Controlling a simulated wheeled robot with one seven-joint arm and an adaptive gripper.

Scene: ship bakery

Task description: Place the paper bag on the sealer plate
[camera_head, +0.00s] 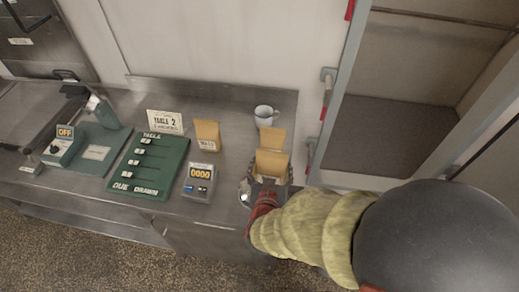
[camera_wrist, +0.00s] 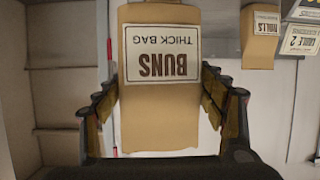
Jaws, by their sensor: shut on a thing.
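A brown paper bag (camera_head: 272,162) is held upright in my gripper (camera_head: 268,184) at the counter's right front. In the wrist view the bag (camera_wrist: 160,128) carries a white label reading "BUNS THICK BAG", and the fingers of my gripper (camera_wrist: 162,105) are on either side of it. The bag's lower part is hidden in the head view. A green sealer with an "OFF" display and a raised arm stands at the counter's left; its flat green plate (camera_head: 112,140) looks empty. My gripper is far to the right of it.
A second paper bag (camera_head: 207,134) stands behind the grey "0000" device (camera_head: 200,181). The board and device lie between my gripper and the sealer.

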